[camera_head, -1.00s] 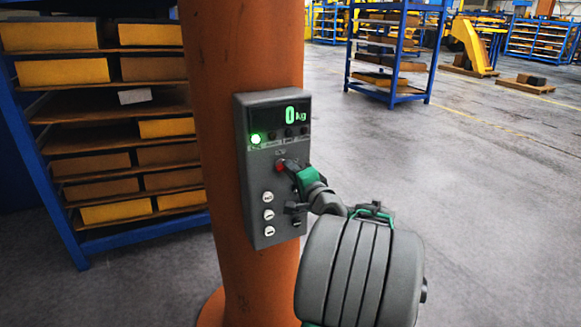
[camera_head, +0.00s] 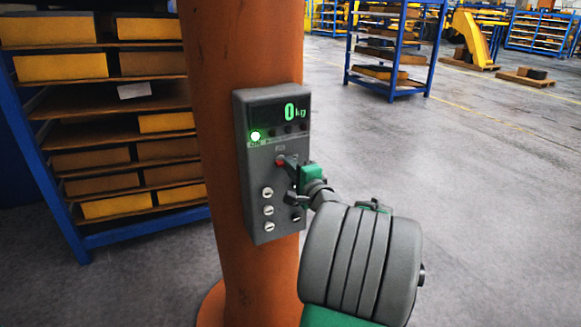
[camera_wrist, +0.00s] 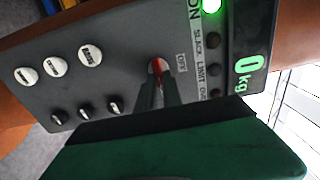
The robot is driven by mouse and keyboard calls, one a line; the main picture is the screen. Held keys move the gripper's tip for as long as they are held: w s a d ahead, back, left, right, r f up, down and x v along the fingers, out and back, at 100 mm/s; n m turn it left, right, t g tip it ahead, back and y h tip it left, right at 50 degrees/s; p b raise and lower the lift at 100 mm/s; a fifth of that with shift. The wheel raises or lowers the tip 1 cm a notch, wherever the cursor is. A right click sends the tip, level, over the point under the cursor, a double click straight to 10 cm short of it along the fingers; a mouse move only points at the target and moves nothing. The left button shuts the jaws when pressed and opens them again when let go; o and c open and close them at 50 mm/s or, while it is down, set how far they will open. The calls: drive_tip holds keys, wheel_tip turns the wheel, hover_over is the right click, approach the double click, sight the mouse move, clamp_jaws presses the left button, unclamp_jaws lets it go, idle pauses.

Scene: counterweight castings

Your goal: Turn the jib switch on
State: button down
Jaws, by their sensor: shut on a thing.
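The grey control box (camera_head: 251,190) is fixed to the orange column, with a lit 0 kg display and a lit green lamp (camera_head: 255,135). The jib switch, a small red lever (camera_head: 280,161), is on its face below the display; it also shows in the wrist view (camera_wrist: 157,66), beside an OFF label. My gripper (camera_head: 287,164) reaches the box from the right. Its two dark fingers (camera_wrist: 156,86) are shut on the switch and hide most of it. The lever's exact tilt cannot be made out.
Several white buttons (camera_wrist: 56,66) and small dark knobs (camera_wrist: 86,110) sit on the box close to my fingers. The orange column (camera_head: 240,50) stands behind it. A blue rack (camera_head: 60,210) is at the left. The floor (camera_head: 490,200) at the right is clear.

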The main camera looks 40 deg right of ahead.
drive_tip(key=c, duration=1.5)
unclamp_jaws()
drive_tip(key=b+v, duration=0.2)
drive_tip(key=v, duration=0.5)
drive_tip(key=shift+s, duration=0.4)
drive_tip(key=shift+a, duration=0.2)
